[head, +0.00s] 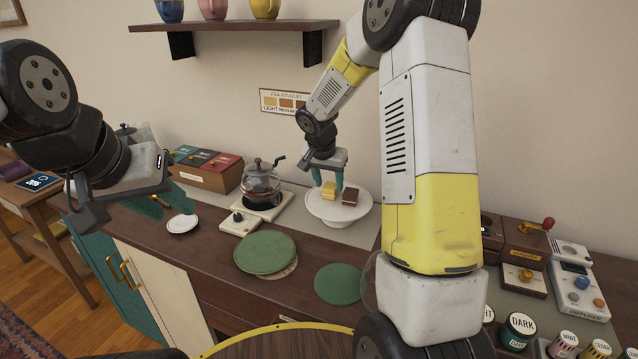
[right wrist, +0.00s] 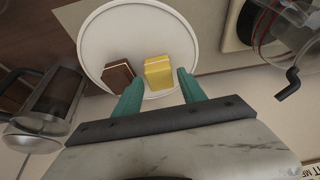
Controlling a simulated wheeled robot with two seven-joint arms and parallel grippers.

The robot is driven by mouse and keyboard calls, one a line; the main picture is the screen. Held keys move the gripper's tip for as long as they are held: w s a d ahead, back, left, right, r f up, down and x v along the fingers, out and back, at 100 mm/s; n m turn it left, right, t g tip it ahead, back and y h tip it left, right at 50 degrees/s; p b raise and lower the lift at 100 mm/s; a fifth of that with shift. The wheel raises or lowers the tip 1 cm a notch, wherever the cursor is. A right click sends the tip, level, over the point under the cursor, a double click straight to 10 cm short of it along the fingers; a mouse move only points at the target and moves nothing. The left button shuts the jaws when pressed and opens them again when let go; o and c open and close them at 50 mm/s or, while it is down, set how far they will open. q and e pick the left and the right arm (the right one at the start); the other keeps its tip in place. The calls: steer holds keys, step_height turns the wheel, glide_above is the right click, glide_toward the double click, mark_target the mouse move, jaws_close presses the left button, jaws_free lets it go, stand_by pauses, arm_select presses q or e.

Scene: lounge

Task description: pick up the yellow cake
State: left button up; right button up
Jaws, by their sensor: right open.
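The yellow cake (head: 329,191) is a small block on the white round cake stand (head: 338,216), beside a brown cake (head: 351,196). In the right wrist view the yellow cake (right wrist: 158,72) lies just ahead of and between my fingertips, with the brown cake (right wrist: 119,75) close on its left. My right gripper (head: 328,181) is open and points down over the stand, its teal fingers near the yellow cake. I cannot tell whether they touch it. My left gripper (head: 165,201) is empty over the counter's left end, its teal fingers apart.
A glass kettle (head: 261,184) on a burner stands left of the cake stand. Green plates (head: 265,252) and a green round mat (head: 338,284) lie in front. A grinder (head: 524,240), a diffuser (head: 580,280) and several labelled tins stand at right. A shelf (head: 235,26) hangs above.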

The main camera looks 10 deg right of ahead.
steer(key=shift+x, duration=1.45)
jaws_close()
steer(key=shift+r, duration=0.15)
